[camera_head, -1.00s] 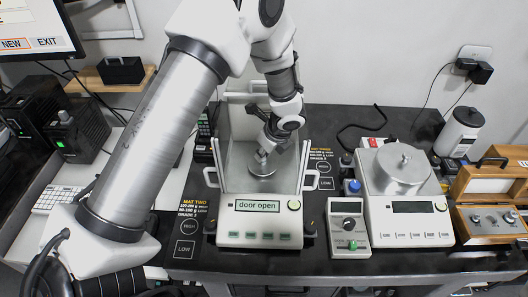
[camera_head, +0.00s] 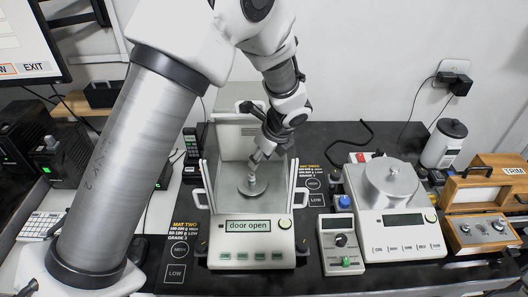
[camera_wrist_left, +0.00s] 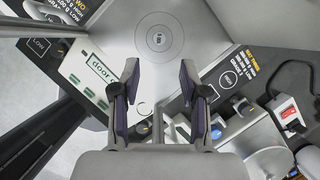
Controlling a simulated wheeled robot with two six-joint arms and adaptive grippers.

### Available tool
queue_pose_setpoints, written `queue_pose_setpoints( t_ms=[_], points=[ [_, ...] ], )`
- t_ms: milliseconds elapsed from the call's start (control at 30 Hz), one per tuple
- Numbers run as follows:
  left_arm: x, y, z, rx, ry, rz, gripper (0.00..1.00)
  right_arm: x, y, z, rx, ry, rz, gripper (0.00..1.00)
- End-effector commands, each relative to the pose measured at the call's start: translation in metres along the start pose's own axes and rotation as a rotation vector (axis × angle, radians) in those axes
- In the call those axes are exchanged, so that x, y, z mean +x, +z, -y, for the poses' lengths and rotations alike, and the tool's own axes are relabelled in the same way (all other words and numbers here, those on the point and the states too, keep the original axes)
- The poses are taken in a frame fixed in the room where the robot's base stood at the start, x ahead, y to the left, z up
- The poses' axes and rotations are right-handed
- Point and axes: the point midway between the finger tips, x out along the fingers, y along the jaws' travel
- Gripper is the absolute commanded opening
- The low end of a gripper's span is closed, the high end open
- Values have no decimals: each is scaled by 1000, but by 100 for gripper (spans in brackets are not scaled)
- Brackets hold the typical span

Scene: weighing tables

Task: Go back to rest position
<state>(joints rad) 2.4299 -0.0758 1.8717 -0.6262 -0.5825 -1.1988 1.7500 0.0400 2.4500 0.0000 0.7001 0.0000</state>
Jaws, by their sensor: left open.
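My left gripper (camera_head: 258,158) is open and empty, angled down inside the analytical balance (camera_head: 251,256). Its fingers (camera_wrist_left: 154,88) stand well apart in the left wrist view. Just below the fingertips, a small metal weight (camera_head: 252,182) stands upright on the round pan (camera_head: 252,191). In the left wrist view the weight (camera_wrist_left: 158,38) shows from above near the centre of the pan, with nothing between the fingers. The balance display reads "door open". My right gripper is not in view.
The balance's glass side walls (camera_head: 208,187) stand close on both sides of my gripper. To the right are a small grey meter (camera_head: 338,243), a second balance (camera_head: 405,235) with a metal cylinder (camera_head: 390,185), and a wooden box (camera_head: 480,230). A monitor (camera_head: 30,45) is at upper left.

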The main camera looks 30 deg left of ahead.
Motion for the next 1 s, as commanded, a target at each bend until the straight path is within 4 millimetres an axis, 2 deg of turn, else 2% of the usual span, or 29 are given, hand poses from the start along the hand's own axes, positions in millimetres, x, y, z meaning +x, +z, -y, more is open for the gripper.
queue_pose_setpoints(
  t_ms=[100, 200, 733, 1000],
  points=[
    [-21, 0, 0, 0, -2, 2, 44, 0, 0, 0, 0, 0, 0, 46],
    [-30, 0, 0, 0, 0, 1, 44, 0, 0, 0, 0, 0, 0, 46],
    [-34, 1, 0, 1, 1, 0, 44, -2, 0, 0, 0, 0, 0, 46],
    [-84, 22, 0, 0, 0, 0, 44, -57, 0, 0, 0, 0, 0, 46]
  ],
)
